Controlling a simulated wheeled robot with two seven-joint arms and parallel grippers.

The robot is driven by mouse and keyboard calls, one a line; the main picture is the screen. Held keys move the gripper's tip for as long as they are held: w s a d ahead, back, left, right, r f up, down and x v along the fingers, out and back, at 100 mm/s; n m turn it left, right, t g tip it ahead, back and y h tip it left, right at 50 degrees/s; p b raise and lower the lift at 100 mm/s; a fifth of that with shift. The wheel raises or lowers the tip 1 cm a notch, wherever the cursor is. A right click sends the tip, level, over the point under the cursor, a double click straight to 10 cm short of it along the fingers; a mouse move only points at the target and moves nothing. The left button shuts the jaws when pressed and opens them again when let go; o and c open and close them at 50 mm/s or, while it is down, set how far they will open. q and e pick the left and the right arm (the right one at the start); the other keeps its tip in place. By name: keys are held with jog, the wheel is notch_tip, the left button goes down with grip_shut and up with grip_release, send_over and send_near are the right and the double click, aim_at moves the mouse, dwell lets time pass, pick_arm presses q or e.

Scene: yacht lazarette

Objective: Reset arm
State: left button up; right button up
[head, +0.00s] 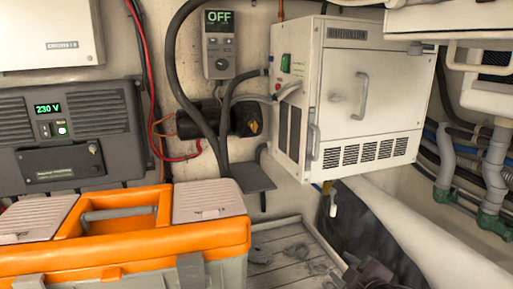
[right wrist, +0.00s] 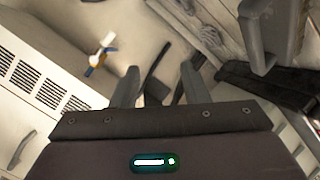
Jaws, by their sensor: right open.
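My right gripper (head: 372,276) is at the bottom edge of the head view, right of centre, low over the slatted floor. Only its dark body shows there, partly cut off by the frame. In the right wrist view its two grey fingers (right wrist: 158,88) stand apart with nothing between them. My left gripper is in neither view. The task names no separate object.
An orange and grey toolbox (head: 120,245) fills the lower left. A white cabinet (head: 350,95) with a handle hangs above my right arm. Slatted flooring (head: 290,255) lies between. A grey control panel (head: 70,135) and hoses line the wall; pipes (head: 490,180) stand at right.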

jog(key=s+f+m+g+h, duration=0.1)
jog(key=s+f+m+g, duration=0.5)
jog(key=s, duration=0.6)
jog(key=s+f+m+g+h, duration=0.1)
jog(key=s+f+m+g, duration=0.3)
jog(key=s+f, duration=0.6)
jog(key=s+f+g, duration=0.1)
jog(key=s+f, duration=0.1)
jog(key=f, duration=1.1)
jog(key=s+f, duration=0.2)
jog(key=f, duration=1.1)
jog(key=s+d+f+g, duration=0.1)
jog(key=s+d+f, duration=0.1)
jog(key=s+f, duration=1.8)
jog(key=shift+d+n+g+h, duration=0.3)
jog(key=shift+d, duration=0.1)
jog(key=shift+s+f, duration=0.1)
jog(key=shift+c, duration=0.4)
